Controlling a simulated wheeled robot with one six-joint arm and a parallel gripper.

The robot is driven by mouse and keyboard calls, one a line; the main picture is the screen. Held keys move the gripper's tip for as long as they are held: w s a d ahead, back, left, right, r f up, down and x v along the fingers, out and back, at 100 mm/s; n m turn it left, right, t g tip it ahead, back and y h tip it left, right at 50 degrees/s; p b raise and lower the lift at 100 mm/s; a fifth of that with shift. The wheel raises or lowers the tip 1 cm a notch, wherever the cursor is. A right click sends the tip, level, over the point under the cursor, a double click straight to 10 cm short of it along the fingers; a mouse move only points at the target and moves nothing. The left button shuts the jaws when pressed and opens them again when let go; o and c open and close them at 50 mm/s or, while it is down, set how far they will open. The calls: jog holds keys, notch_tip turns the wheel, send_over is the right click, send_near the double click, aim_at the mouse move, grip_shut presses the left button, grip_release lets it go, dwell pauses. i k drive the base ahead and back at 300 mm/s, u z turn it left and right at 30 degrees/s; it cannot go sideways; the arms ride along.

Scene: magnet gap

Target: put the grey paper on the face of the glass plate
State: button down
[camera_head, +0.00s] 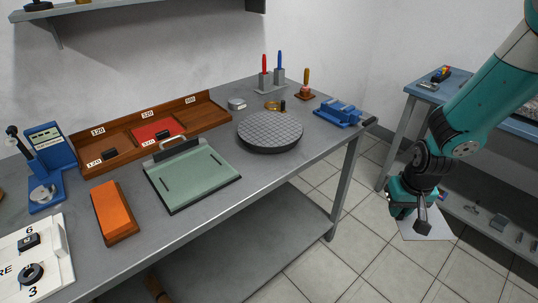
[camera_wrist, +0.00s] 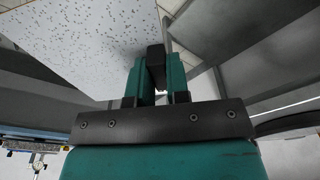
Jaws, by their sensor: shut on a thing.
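My gripper (camera_head: 421,218) hangs at the right, past the bench end and above the tiled floor. It is shut on the black tab (camera_wrist: 156,65) of a pale, speckled sheet, which I take as the grey paper (camera_wrist: 70,45). The paper also shows as a light sheet below the gripper in the head view (camera_head: 436,229); the gripper partly hides it. The glass plate looks to be the pale green plate (camera_head: 195,182) lying on the bench, with a dark bar and a handle at its back edge. Its face is bare apart from two dark slots. The gripper is far from it.
A brown wooden tray (camera_head: 88,140) with a red sheet (camera_head: 158,130) is behind the plate. An orange block (camera_head: 115,212) lies left of it, a round grey disc (camera_head: 270,131) right. A blue vise (camera_head: 338,112) is near the bench end; a blue bench (camera_head: 413,90) stands right.

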aim_at(191, 171)
jog(key=z, duration=0.85)
jog(key=k, duration=0.9)
jog(key=u, duration=1.1)
jog(key=i, duration=0.4)
jog(key=u, duration=0.05)
